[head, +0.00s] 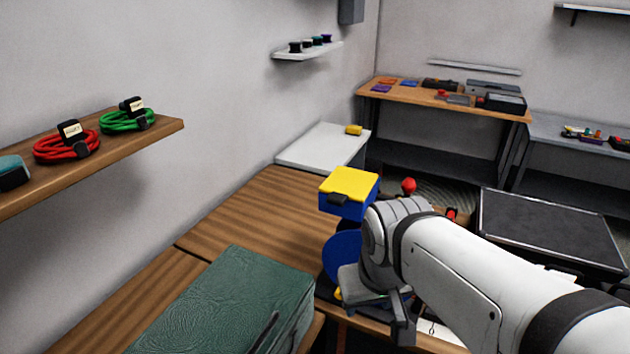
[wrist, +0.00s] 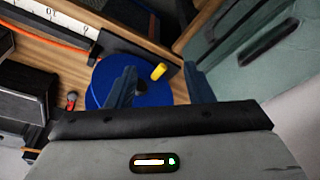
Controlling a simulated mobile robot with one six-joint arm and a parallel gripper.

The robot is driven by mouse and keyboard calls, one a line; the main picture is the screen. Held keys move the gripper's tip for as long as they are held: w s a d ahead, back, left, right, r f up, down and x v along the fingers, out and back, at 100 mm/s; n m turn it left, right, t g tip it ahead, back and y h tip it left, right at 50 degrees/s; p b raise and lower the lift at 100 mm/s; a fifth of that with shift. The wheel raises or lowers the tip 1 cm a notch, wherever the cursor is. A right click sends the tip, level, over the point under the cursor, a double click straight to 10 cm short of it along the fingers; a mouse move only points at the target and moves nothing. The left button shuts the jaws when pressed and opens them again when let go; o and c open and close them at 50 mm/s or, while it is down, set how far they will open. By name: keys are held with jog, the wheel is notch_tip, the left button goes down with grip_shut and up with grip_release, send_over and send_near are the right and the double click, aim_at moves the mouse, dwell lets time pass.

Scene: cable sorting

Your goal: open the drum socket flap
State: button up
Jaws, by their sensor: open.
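The drum's blue socket box (head: 343,207) stands in the middle of the head view, at the near edge of the wooden bench. Its yellow flap (head: 352,181) lies flat over the top, closed, with a dark tab at the front. The blue drum disc (head: 341,251) shows below it, partly hidden by my arm. In the wrist view the blue disc (wrist: 153,92) lies beyond my fingers, with a yellow knob (wrist: 159,71) on it. My gripper (wrist: 159,70) is open and empty, its two fingers apart. The flap cannot be made out in the wrist view.
A green case (head: 225,305) sits on the bench in front left of the drum. A wall shelf (head: 165,132) holds a red cable coil (head: 66,147) and a green one (head: 126,121). The wooden bench top (head: 255,215) left of the drum is clear.

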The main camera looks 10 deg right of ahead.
jog(key=shift+o, duration=1)
jog(key=f+n+h, duration=0.1)
jog(key=d+f+n+b, duration=0.1)
jog(key=n, duration=0.1)
jog(key=shift+f+g+h, duration=0.15)
jog(key=shift+g+h, duration=0.25)
jog(key=n+t+h+b, duration=0.85)
jog(key=n+t, duration=0.35)
jog(key=n, duration=1.3)
send_near(334, 203)
jog(key=x, duration=0.3)
jog(key=shift+p+x, duration=0.6)
jog(key=shift+x, duration=2.7)
